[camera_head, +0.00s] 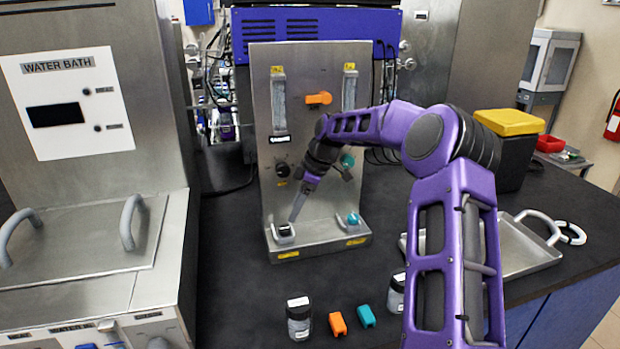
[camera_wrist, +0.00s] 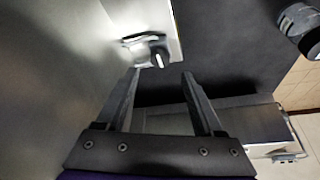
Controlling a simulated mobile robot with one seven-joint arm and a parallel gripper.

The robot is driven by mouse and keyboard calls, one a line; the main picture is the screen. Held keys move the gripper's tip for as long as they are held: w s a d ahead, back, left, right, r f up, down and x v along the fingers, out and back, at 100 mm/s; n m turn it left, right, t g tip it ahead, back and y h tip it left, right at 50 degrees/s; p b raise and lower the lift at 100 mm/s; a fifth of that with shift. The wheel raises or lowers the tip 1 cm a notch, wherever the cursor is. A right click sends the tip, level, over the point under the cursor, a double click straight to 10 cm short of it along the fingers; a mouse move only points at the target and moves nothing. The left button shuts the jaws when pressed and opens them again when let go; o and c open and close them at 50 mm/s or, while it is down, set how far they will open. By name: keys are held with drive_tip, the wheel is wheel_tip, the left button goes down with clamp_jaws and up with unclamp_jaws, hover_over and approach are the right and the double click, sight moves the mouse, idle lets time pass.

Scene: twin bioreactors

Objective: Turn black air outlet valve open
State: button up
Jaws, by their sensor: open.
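The metal panel (camera_head: 310,120) stands upright on the dark bench. A small black-topped valve (camera_head: 286,231) sits at the left end of its base ledge, and I take it to be the black air outlet valve. In the wrist view, a fitting with a dark handle (camera_wrist: 158,52), seemingly this valve, lies just beyond the fingertips, nearer the left finger. My gripper (camera_wrist: 161,74) is open with nothing between its fingers. In the head view my gripper (camera_head: 297,212) points down just above the valve; contact cannot be told. The valve's handle angle is unclear.
A teal valve (camera_head: 353,218) sits at the ledge's right end. An orange knob (camera_head: 319,98) and a black knob (camera_head: 283,170) are on the panel. The water bath (camera_head: 80,250) stands left.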

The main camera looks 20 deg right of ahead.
drive_tip(key=v, duration=1.1)
drive_tip(key=shift+d, duration=0.1)
